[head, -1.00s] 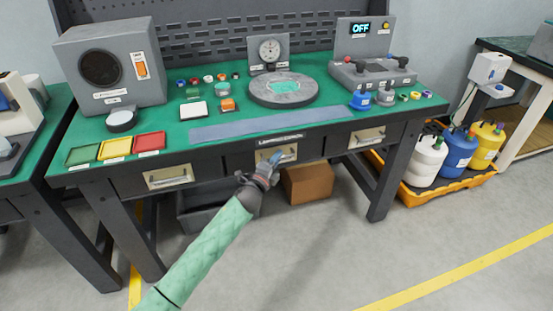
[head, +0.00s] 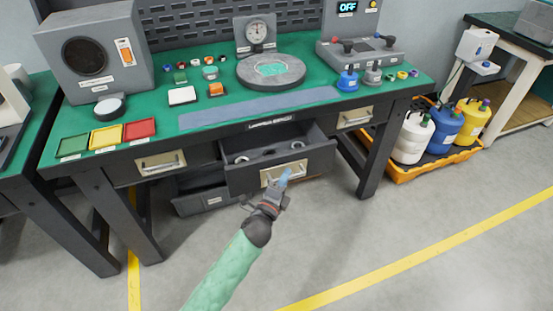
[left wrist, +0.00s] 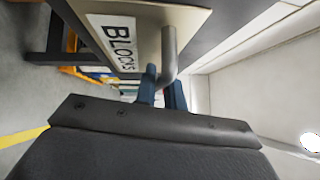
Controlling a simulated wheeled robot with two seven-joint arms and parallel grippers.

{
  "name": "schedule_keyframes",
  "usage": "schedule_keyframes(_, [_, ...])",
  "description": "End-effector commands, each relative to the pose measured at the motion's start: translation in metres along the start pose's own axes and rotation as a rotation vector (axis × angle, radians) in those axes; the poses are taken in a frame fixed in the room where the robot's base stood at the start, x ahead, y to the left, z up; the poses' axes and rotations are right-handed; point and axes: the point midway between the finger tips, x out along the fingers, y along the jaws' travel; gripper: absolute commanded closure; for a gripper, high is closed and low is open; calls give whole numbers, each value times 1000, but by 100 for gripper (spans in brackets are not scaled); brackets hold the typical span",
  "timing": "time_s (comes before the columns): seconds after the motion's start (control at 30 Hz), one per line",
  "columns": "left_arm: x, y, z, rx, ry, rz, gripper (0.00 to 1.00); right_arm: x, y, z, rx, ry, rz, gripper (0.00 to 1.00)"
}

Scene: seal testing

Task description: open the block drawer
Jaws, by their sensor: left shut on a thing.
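The block drawer (head: 240,178) is the middle drawer under the green-topped bench and is pulled part way out. A few ring-shaped and dark items show inside it. Its front carries a pale plate with a bar handle (head: 284,172). In the left wrist view the plate reads "BLOCKS" (left wrist: 115,40) and the grey handle (left wrist: 169,52) is close up. My left gripper (head: 283,181) is shut on the handle, its blue fingers (left wrist: 161,88) on either side of the bar. My right gripper is not in view.
Closed drawers flank it at left (head: 160,165) and right (head: 355,118). The bench top (head: 215,112) holds a gauge, round plate and trays. A yellow containment pallet (head: 410,172) with jugs is at right. The front floor is clear.

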Motion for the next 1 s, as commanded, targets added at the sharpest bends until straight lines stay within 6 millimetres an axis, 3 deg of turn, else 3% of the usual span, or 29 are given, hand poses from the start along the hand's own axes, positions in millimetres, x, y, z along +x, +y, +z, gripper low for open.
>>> schedule_keyframes(0.2, [-42, -9, -41, -4, 0, 3, 100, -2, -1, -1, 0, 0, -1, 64])
schedule_keyframes(0.5, [-79, -18, -78, -3, 0, 2, 100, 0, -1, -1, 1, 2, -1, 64])
schedule_keyframes(1.0, [-93, -23, -93, 0, 0, 1, 100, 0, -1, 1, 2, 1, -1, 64])
